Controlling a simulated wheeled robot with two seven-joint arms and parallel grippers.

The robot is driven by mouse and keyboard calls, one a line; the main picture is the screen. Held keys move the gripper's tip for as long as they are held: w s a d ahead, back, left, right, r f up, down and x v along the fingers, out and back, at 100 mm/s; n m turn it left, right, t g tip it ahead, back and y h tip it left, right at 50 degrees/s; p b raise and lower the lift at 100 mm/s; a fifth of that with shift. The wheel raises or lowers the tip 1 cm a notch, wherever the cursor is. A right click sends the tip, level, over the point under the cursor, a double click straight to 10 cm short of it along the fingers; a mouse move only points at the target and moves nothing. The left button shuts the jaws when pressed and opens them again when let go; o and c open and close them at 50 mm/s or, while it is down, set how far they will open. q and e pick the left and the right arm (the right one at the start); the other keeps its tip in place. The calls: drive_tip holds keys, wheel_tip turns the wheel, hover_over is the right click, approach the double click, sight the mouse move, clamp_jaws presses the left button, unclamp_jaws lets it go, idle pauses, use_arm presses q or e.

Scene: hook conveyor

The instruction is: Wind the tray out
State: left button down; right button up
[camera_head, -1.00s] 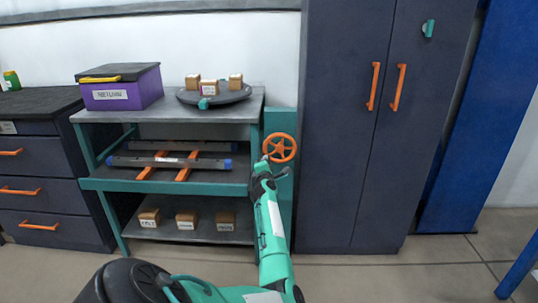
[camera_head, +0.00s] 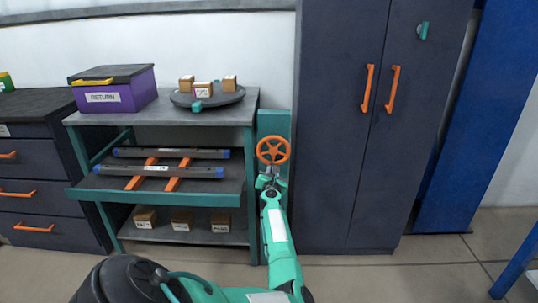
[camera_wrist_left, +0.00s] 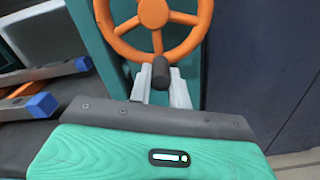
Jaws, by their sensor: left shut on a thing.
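The tray (camera_head: 215,196) is the teal-edged middle shelf of the rack, drawn out a little toward me. It carries two dark bars with blue ends (camera_head: 150,170) across orange rails (camera_head: 177,177). An orange handwheel (camera_head: 273,151) is on the teal post to the right of the rack; it also shows in the left wrist view (camera_wrist_left: 153,14). My left gripper (camera_head: 268,180) is at the wheel's lower rim. In the left wrist view its fingers (camera_wrist_left: 162,84) are shut around the wheel's dark knob (camera_wrist_left: 161,70). My right gripper is out of view.
A dark cabinet (camera_head: 335,190) with orange handles stands right of the wheel. The rack top holds a purple box (camera_head: 115,95) and a round dark turntable (camera_head: 207,98) with small cartons. More cartons (camera_head: 181,222) sit on the bottom shelf. Floor is open at right.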

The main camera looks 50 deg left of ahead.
use_arm(q)
drive_tip(key=shift+w+d+n, duration=0.25)
drive_tip(key=shift+w+n, duration=0.05)
drive_tip(key=shift+n, duration=0.3)
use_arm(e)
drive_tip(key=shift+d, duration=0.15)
use_arm(q)
drive_tip(key=c, duration=1.3)
unclamp_jaws()
drive_tip(key=p+v, duration=0.3)
drive_tip(key=v, duration=1)
drive_tip(key=shift+s+d+p, duration=0.25)
drive_tip(key=shift+p, duration=0.1)
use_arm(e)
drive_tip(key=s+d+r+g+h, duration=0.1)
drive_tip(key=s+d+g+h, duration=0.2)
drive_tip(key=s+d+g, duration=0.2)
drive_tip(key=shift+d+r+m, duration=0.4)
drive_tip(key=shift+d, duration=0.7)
